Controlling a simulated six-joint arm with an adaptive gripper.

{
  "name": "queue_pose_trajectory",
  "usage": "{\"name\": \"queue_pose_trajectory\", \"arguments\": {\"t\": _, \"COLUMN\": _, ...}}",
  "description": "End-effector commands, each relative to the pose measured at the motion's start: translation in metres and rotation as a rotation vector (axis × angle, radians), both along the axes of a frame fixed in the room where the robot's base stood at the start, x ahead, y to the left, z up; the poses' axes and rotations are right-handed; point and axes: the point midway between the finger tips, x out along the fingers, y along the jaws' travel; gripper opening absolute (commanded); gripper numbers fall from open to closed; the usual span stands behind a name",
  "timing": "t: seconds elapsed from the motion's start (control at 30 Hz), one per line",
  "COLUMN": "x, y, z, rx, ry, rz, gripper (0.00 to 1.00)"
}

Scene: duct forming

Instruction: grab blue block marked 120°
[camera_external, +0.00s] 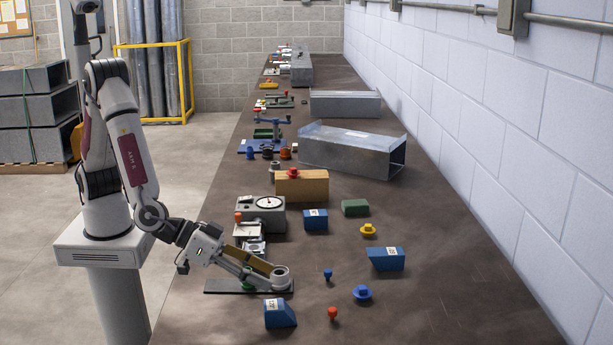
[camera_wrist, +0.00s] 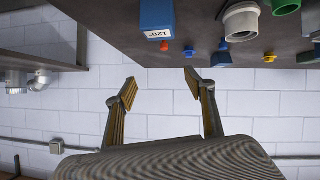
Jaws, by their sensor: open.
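The blue block marked 120° (camera_wrist: 157,18) is at the top of the wrist view, its white label facing the camera. It appears to be the wedge-shaped blue block (camera_external: 280,314) at the near end of the bench in the external view. My gripper (camera_wrist: 160,80) is open and empty, with its two gold fingers apart and the block beyond their tips. In the external view my gripper (camera_external: 262,270) is low over the bench, behind and left of the block and apart from it.
A grey cylinder (camera_external: 281,273) stands close to my gripper on a dark plate (camera_external: 222,287). An orange peg (camera_external: 332,313), a small blue peg (camera_external: 327,274) and a blue knob (camera_external: 362,293) lie right of the block. Two other blue blocks (camera_external: 386,259) (camera_external: 315,220) are farther back.

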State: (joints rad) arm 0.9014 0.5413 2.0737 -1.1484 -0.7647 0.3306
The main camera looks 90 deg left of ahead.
Motion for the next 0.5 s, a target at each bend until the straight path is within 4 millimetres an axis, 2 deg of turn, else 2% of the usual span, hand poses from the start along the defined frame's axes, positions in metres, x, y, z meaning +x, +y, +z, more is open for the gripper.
{"name": "queue_pose_trajectory", "arguments": {"t": 0.03, "x": -0.005, "y": -0.004, "z": -0.011, "rx": 0.022, "ry": -0.007, "rz": 0.01, "gripper": 0.54}}
{"name": "queue_pose_trajectory", "arguments": {"t": 0.2, "x": -0.017, "y": -0.009, "z": -0.038, "rx": 0.097, "ry": -0.048, "rz": 0.059, "gripper": 0.54}}
{"name": "queue_pose_trajectory", "arguments": {"t": 0.5, "x": -0.035, "y": -0.007, "z": -0.064, "rx": 0.191, "ry": -0.101, "rz": 0.116, "gripper": 0.54}}
